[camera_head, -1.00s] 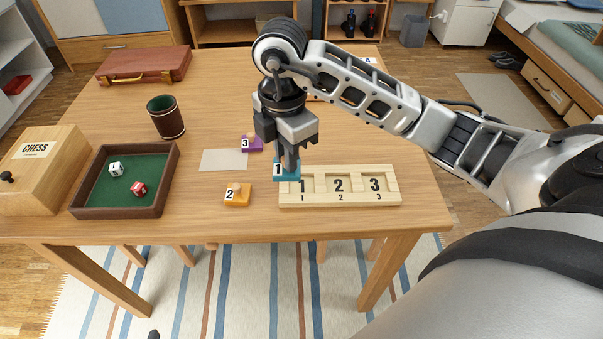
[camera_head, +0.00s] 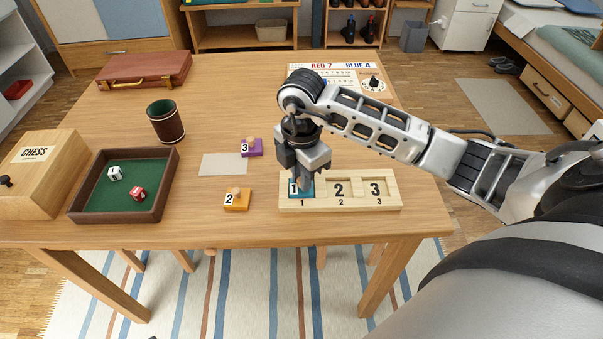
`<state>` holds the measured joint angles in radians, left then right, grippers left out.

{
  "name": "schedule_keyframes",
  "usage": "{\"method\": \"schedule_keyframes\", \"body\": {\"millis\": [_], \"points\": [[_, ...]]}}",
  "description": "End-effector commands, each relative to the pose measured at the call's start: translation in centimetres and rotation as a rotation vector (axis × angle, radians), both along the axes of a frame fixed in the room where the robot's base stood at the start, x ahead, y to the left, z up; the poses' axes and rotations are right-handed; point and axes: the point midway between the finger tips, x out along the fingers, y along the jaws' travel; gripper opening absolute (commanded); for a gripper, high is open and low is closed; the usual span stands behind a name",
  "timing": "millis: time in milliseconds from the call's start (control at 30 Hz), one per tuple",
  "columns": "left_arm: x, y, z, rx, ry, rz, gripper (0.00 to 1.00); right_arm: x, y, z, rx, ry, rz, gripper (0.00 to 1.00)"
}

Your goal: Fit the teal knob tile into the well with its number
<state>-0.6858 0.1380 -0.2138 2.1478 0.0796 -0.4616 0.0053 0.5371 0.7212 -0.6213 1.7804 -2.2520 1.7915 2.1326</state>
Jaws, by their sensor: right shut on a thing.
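The teal knob tile (camera_head: 294,189), marked 1, is at the left well of the wooden board, above the small printed 1. It looks level there; whether it is fully down in the well I cannot tell. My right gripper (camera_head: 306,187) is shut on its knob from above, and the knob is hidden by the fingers. The wooden board (camera_head: 320,204) has wells marked 2 and 3 showing empty to the right. My left gripper is not in view.
An orange tile 2 (camera_head: 237,200) and a purple tile 3 (camera_head: 251,147) lie left of the board, near a paper sheet (camera_head: 223,164). A dice tray (camera_head: 125,214), a dice cup (camera_head: 166,121) and a chess box (camera_head: 40,175) stand further left. A scoreboard (camera_head: 345,82) lies behind my arm.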

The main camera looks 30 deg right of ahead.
Motion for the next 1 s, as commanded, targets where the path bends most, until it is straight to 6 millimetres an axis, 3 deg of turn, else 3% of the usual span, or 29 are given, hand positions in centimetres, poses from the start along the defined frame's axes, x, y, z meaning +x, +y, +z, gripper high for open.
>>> {"method": "schedule_keyframes", "body": {"millis": [67,100,167,567,1000], "points": [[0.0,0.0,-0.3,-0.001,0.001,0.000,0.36,0.0,0.0,-0.4,0.000,0.000,0.000,0.00],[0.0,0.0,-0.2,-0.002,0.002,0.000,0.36,0.0,0.0,-0.3,0.000,0.000,0.000,0.22],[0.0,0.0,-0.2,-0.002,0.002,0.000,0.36,0.0,0.0,-0.3,0.000,0.000,0.000,0.38],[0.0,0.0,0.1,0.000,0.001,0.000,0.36,0.0,0.0,0.6,0.000,-0.001,0.000,0.38],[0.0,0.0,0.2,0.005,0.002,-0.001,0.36,0.1,0.0,9.4,0.000,-0.005,0.000,0.38]]}}
